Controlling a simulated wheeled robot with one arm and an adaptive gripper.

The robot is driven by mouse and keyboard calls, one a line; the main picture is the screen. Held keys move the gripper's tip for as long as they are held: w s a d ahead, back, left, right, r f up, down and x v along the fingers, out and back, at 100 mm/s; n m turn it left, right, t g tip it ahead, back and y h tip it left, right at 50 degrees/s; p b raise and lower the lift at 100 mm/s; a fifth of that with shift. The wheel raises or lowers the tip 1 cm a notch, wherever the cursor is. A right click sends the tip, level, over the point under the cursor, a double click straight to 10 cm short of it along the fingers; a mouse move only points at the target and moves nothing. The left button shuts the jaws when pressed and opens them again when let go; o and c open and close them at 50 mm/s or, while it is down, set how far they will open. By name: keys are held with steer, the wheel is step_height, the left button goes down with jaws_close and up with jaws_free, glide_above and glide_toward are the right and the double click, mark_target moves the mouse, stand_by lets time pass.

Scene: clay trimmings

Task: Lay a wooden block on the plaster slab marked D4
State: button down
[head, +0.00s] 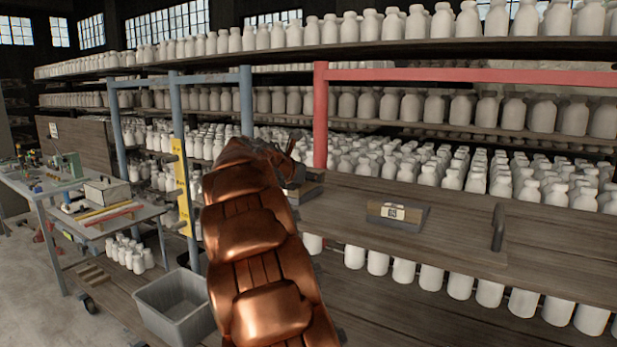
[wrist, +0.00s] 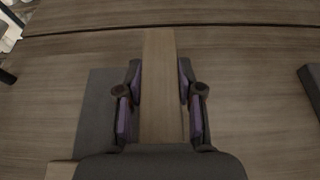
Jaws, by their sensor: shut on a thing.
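My gripper (wrist: 160,95) is shut on a long, pale wooden block (wrist: 160,60), its purple-padded fingers on either side of it. In the wrist view the block points away from me over the wooden shelf. A flat grey slab (wrist: 95,105) lies below and to the left of the block, partly hidden by my gripper; I cannot tell whether the block touches it. In the head view my gripper (head: 290,165) is largely hidden behind my copper arm, above a slab (head: 310,190). Another grey slab (head: 410,222) with a pale label stands to the right; its mark is too small to read surely.
The wooden shelf board (head: 455,240) has free room around the right slab. A dark handle-like bar (head: 498,228) stands further right. A red frame post (head: 320,115) rises behind my gripper. White bottles (head: 480,165) crowd the shelves. A grey bin (head: 175,305) stands lower left.

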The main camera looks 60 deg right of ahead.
stand_by(0.3)
steer(key=c, duration=0.7)
jaws_free()
steer(key=shift+o, duration=0.2)
steer(key=shift+a, duration=0.1)
steer(key=v, duration=1.1)
steer(key=shift+a+r, duration=0.15)
steer(key=shift+a, duration=0.25)
